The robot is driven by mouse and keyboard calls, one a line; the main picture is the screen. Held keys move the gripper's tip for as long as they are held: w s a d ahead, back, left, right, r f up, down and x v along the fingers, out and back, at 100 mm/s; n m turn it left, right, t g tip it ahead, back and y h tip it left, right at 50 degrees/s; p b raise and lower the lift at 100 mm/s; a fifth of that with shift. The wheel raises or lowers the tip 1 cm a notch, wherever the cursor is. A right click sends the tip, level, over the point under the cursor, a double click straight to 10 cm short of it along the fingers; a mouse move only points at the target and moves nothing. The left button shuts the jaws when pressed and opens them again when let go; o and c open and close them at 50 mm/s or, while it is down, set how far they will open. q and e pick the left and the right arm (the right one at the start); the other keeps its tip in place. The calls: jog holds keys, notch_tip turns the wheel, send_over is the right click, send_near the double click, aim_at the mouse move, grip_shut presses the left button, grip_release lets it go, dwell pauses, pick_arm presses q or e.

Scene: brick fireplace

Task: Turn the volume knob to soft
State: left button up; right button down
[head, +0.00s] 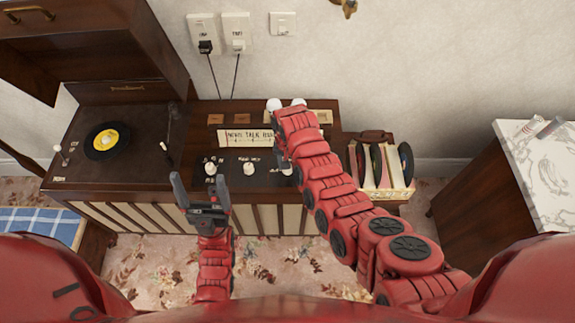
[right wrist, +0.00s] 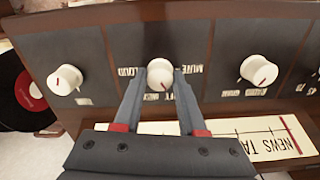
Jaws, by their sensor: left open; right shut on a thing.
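In the right wrist view, the volume knob (right wrist: 160,73) is a white round dial with a red mark on its lower edge. The lettering around it appears upside down, with LOUD to its left, MUTE above right and part of SOFT below. My right gripper (right wrist: 162,88) is shut on this knob, one finger on each side. In the head view my right arm (head: 335,190) reaches over the radio's dark control panel (head: 229,161) and hides part of it. My left gripper (head: 200,177) is open and empty, in front of the panel's left part.
Other white knobs flank the gripped one, left (right wrist: 65,79) and right (right wrist: 258,70). A turntable with a black record (head: 106,141) is at left; a record rack (head: 380,170) is right of the radio. A marble-topped cabinet (head: 535,165) stands far right.

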dwell(0.3)
jog(key=shift+c, duration=2.4)
grip_release()
jog(key=shift+f, duration=0.1)
notch_tip(320, 180, up, 6)
jog(key=shift+w+r+b, duration=0.1)
jog(key=shift+b, duration=0.7)
notch_tip(320, 180, up, 3)
jog(key=shift+f+p, duration=0.15)
jog(key=shift+p, duration=0.2)
notch_tip(320, 180, up, 9)
jog(key=p, duration=0.6)
jog(key=shift+f, duration=0.2)
